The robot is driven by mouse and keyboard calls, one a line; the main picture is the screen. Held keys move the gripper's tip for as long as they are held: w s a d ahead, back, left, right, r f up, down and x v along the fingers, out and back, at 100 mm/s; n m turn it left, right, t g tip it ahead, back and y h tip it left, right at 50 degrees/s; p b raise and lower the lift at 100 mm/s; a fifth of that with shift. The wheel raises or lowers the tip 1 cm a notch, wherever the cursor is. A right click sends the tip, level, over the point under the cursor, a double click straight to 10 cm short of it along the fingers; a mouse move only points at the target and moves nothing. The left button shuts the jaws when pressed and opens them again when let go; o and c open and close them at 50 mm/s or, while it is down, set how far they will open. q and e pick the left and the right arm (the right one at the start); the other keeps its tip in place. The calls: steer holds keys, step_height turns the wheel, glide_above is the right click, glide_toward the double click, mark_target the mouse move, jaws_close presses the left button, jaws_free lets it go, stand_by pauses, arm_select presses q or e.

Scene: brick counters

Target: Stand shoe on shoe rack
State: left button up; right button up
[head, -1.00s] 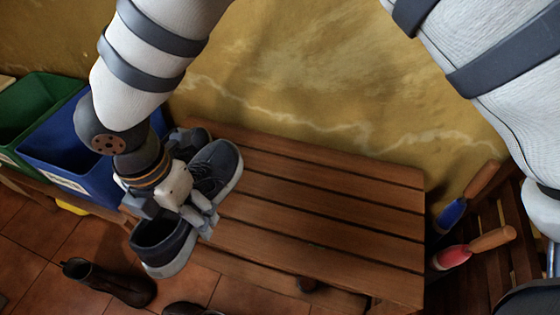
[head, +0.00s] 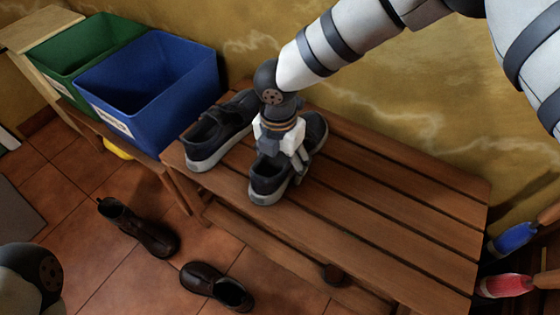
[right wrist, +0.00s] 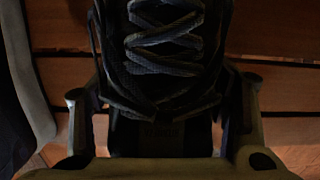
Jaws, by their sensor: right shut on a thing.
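My right gripper (head: 291,163) is shut on a dark blue laced shoe with a pale sole (head: 267,188). The shoe is upright, its heel toward the front edge and its toe toward the wall. It is at the slatted wooden shoe rack's top (head: 385,205); I cannot tell if its sole touches the slats. A matching shoe (head: 207,147) stands on the rack to its left, roughly parallel and a little apart. In the right wrist view the held shoe's laces (right wrist: 165,45) lie between the two fingers. My left gripper is out of view.
A blue bin (head: 150,85) and a green bin (head: 95,45) stand left of the rack. Brown boots (head: 140,228) and (head: 215,285) are on the tiled floor. The rack's right half is clear.

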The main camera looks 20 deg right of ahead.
steer(key=shift+r, duration=0.15)
steer(key=o, duration=1.5)
steer(key=shift+c, duration=0.2)
steer(key=r+p, duration=0.1)
steer(key=r, duration=0.3)
steer(key=r+p, duration=0.1)
steer(key=r, duration=0.3)
steer(key=r+p, duration=0.1)
steer(key=r, duration=0.3)
steer(key=shift+s+a, duration=0.15)
steer(key=shift+a, duration=0.15)
